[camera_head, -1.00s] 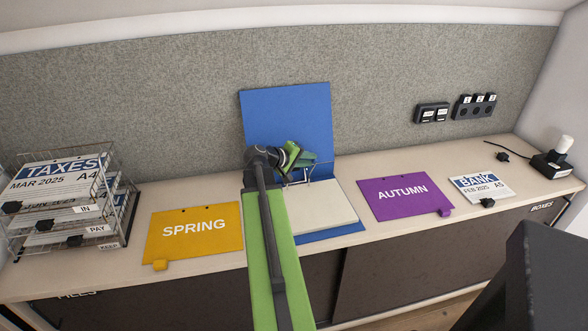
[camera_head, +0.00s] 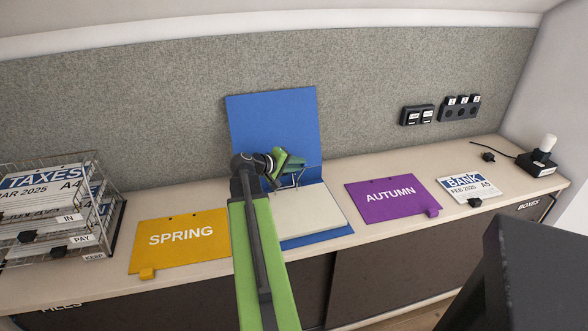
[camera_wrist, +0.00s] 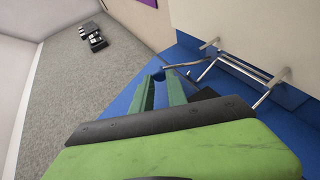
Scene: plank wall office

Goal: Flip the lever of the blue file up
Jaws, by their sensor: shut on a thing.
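The blue file lies open on the cabinet top, its blue cover (camera_head: 274,125) leaning up against the grey felt wall and white paper (camera_head: 312,212) on its lower half. Its metal lever mechanism (camera_head: 298,180) stands at the hinge side of the paper. My gripper (camera_head: 297,164) is right above the mechanism, in front of the cover. In the wrist view, the green fingers (camera_wrist: 160,92) are close together. The bent metal lever (camera_wrist: 188,64) runs to their tips, and they are shut on its end. The exact contact is partly hidden.
A yellow SPRING folder (camera_head: 180,255) lies left and a purple AUTUMN folder (camera_head: 392,211) right. A wire tray rack (camera_head: 110,225) stands far left. A BANK sheet (camera_head: 470,195) and a dark box with a white knob (camera_head: 540,160) are at the right. Switches (camera_head: 416,115) are on the wall.

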